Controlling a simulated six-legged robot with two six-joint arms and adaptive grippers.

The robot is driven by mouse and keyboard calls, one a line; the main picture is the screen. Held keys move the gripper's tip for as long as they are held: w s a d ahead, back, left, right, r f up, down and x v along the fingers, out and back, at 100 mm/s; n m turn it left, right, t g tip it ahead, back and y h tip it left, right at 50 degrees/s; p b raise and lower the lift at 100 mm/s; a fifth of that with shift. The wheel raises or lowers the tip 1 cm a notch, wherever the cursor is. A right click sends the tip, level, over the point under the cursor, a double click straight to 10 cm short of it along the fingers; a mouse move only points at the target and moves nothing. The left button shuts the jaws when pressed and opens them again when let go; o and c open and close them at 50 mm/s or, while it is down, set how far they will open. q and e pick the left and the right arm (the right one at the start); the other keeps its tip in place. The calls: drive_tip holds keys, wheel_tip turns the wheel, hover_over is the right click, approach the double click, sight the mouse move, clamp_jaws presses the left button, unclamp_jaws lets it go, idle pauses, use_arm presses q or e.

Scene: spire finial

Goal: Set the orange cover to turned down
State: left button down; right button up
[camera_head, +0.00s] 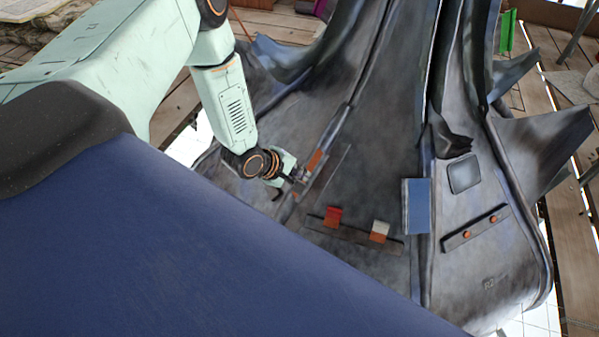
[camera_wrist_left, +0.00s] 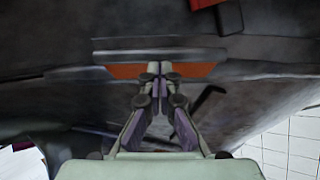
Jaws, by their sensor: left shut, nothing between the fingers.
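The orange cover (camera_head: 315,161) is a small orange piece on a dark strip along the left side of the grey finned metal shape. My left gripper (camera_head: 301,175) is at its lower end, shut and empty. In the left wrist view the shut fingertips (camera_wrist_left: 160,68) are in front of the middle of an orange band (camera_wrist_left: 195,70), hiding part of it. I cannot tell whether they touch it, nor how far the cover is turned. My right gripper is not in view.
A red flap (camera_head: 333,214) and a white flap (camera_head: 380,228) stand on a bar below right of the gripper. A blue plate (camera_head: 417,206) and a bar with orange knobs (camera_head: 476,228) lie farther right. Tall metal fins (camera_head: 345,40) rise behind.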

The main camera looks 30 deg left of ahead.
use_arm(q)
drive_tip(key=shift+d+f+y, duration=0.1)
drive_tip(key=shift+d+y, duration=0.2)
drive_tip(key=shift+d+f+n+y, duration=0.3)
drive_tip(key=shift+d+n+y, duration=0.1)
drive_tip(key=shift+d+y, duration=0.25)
drive_tip(key=shift+w+d+f+n+t+y, duration=0.15)
drive_tip(key=shift+w+d+f+n+y, duration=0.15)
drive_tip(key=shift+w+d+f+y, duration=0.5)
drive_tip(key=shift+w+d+f+n+t+y, duration=0.15)
drive_tip(key=shift+w+d+f+n+y, duration=0.25)
drive_tip(key=shift+d+f+y, duration=0.55)
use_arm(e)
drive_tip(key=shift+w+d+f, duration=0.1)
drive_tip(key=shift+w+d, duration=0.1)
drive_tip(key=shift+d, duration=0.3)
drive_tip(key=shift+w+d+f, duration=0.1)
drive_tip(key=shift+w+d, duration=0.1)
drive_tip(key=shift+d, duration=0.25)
use_arm(q)
drive_tip(key=shift+w+d+r, duration=0.1)
drive_tip(key=shift+w+d, duration=0.05)
drive_tip(key=shift+w, duration=0.05)
drive_tip(key=shift+r, duration=0.15)
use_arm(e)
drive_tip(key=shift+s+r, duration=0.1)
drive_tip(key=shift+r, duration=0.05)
